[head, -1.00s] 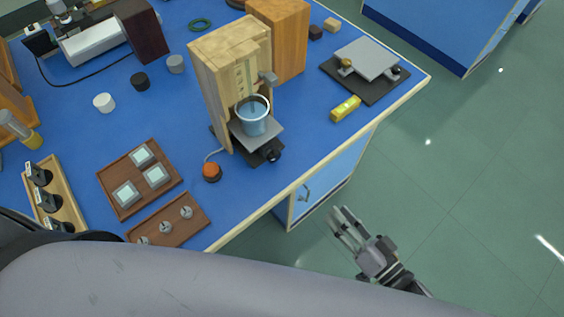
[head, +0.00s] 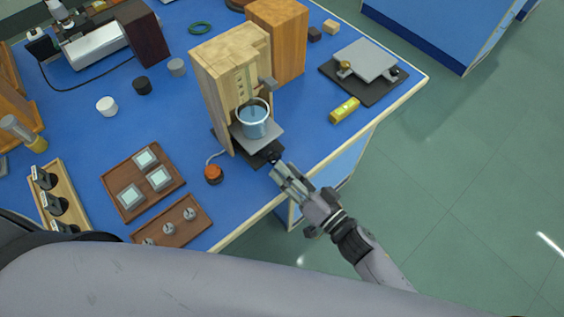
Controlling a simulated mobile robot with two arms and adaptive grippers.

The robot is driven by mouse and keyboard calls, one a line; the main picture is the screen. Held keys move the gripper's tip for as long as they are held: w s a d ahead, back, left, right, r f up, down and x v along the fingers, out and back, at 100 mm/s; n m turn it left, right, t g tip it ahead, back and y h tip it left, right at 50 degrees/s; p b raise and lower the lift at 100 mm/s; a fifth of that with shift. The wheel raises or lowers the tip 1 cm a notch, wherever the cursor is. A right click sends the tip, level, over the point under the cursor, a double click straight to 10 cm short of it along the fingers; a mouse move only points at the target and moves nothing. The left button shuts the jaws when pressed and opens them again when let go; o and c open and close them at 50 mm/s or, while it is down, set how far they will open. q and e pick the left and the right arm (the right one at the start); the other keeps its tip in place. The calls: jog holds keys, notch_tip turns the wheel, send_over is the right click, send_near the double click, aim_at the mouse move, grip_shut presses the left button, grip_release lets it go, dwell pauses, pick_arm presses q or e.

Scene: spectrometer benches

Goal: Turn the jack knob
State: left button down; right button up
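A small jack with a grey top plate (head: 268,136) and black base stands at the foot of a wooden housing. A beaker of bluish liquid (head: 253,120) sits on its plate. The dark jack knob (head: 274,157) sticks out at the front, towards the bench edge. My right gripper (head: 279,172) points at this knob from the lower right. Its fingers look parted, with the tips right by the knob; contact cannot be made out. My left gripper is out of view.
The wooden housing (head: 207,85) rises behind the beaker. An orange button (head: 213,173) with a cable lies left of the jack. Wooden trays (head: 111,183) are at the left. Another plate on a black base (head: 345,88) and a yellow block (head: 344,110) are at the right.

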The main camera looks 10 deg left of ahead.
aim_at(274, 158)
jog(key=shift+x, duration=1.3)
jog(key=shift+c, duration=0.4)
jog(key=c, duration=0.8)
